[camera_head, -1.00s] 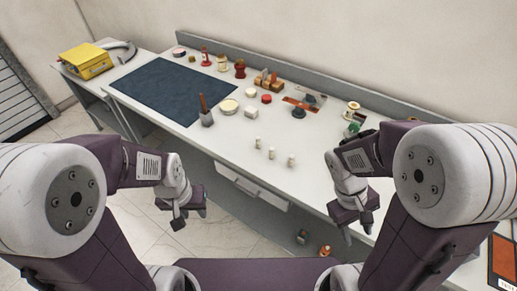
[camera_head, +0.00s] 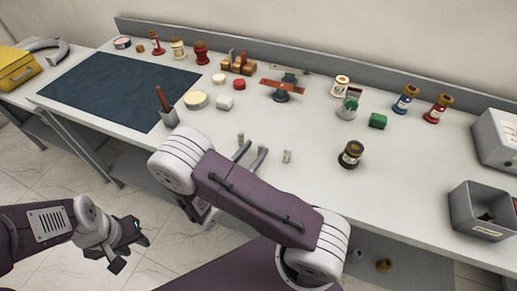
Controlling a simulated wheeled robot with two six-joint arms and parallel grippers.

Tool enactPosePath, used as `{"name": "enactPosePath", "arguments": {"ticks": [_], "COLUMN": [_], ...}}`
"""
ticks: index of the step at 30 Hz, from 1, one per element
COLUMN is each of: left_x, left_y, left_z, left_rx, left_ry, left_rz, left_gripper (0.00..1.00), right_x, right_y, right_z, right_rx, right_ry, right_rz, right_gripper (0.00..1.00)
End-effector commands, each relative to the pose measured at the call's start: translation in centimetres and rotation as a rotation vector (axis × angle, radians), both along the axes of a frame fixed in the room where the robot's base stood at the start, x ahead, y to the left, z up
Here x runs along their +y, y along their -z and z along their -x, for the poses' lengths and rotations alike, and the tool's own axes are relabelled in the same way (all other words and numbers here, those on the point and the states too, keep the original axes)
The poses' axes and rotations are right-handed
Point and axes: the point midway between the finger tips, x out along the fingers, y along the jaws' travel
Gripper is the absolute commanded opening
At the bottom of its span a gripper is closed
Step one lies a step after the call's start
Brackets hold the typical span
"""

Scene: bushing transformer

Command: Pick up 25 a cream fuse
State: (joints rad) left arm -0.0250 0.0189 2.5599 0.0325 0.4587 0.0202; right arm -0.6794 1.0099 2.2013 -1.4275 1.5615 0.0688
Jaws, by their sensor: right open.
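Small cream cylindrical fuses stand upright near the front edge of the table. One fuse (camera_head: 240,138) is just beyond my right gripper's left finger, and another fuse (camera_head: 287,156) stands apart to the right. A middle fuse is hard to make out by the fingers. My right gripper (camera_head: 251,155) is open, its two grey fingers reaching over the table edge among the fuses; my arm hides part of this area. My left gripper (camera_head: 130,250) hangs over the floor at lower left, its fingers apart and empty.
A dark mat (camera_head: 120,88) covers the table's left. A brush in a grey cup (camera_head: 168,115), a cream round lid (camera_head: 196,99) and a black-and-brown bushing (camera_head: 351,155) stand near the fuses. The table between fuses and bushing is clear.

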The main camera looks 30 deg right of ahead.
Motion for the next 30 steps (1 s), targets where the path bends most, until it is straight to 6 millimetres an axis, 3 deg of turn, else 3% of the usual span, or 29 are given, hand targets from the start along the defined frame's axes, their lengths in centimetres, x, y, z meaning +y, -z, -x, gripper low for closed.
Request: {"name": "enactPosePath", "arguments": {"ticks": [6,13,21,22,27,30], "left_x": [0.0,0.0,0.0,0.0,0.0,0.0], "left_y": [-0.3,-0.9,-0.9,-0.9,-0.9,-0.9], "left_z": [0.0,0.0,0.0,0.0,0.0,0.0], "left_rx": [0.000,0.000,0.000,0.000,0.000,0.000], "left_ry": [0.000,0.000,0.000,0.000,0.000,0.000], "left_rz": [0.000,0.000,0.000,0.000,0.000,0.000], "left_gripper": [0.36,0.36,0.36,0.36,0.36,0.36], "right_x": [-1.1,-4.8,-5.3,-5.3,-5.3,-5.3], "right_y": [-0.1,0.0,0.1,0.1,0.1,0.1], "right_z": [-0.5,-2.2,-2.6,-2.6,-2.6,-2.6], "right_rx": [0.001,0.001,0.000,0.000,0.001,0.001], "right_ry": [0.003,0.005,0.001,0.001,0.001,0.001], "right_rz": [0.001,0.001,0.000,0.000,-0.001,-0.001], "right_gripper": [0.45,0.45,0.45,0.42,0.00,0.00]}}
